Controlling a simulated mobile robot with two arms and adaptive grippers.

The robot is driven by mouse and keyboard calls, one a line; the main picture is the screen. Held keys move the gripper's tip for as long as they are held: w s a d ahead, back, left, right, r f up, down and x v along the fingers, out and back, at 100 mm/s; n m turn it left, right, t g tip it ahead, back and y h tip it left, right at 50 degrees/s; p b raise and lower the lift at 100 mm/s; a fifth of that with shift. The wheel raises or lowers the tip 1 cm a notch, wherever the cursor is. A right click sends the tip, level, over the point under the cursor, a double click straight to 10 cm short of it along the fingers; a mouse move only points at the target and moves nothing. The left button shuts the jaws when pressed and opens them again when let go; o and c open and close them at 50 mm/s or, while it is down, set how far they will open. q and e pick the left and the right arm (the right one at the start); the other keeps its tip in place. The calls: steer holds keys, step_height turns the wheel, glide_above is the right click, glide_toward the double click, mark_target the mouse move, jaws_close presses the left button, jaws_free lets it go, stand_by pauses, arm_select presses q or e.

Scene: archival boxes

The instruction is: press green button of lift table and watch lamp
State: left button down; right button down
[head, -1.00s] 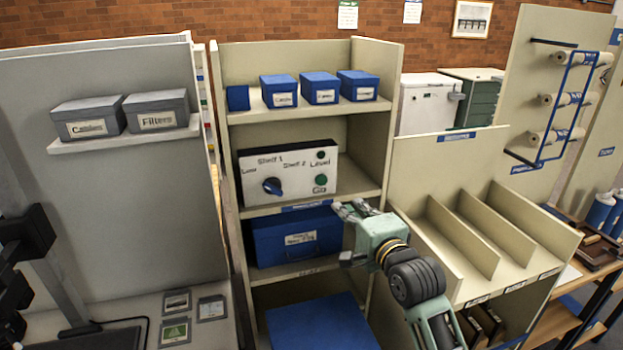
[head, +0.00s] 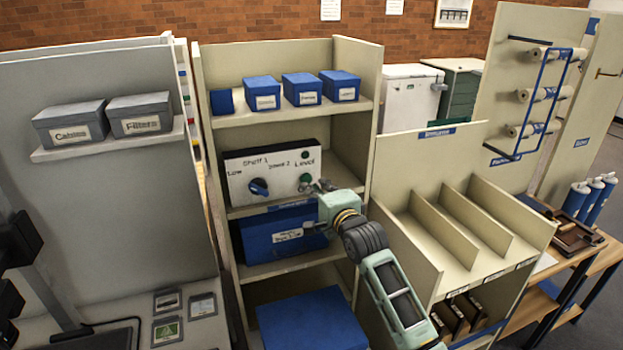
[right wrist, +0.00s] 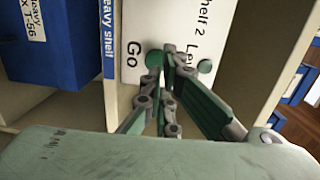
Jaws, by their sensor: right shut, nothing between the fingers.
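My left gripper is not in view.
Small blue boxes (head: 301,89) stand on the shelf above the panel. A large blue box (head: 262,236) sits just below it, and a blue surface (head: 312,320) lies lower. A divided beige rack (head: 440,235) stands close on the right of my right arm.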

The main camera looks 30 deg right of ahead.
mark_target(307, 178)
steer(key=shift+w+d+f+p, duration=0.1)
steer(key=shift+w+d+p, duration=0.1)
steer(key=shift+w, duration=0.6)
steer(key=shift+w+d+p, duration=0.1)
steer(key=shift+w+p, duration=0.1)
steer(key=shift+w, duration=0.55)
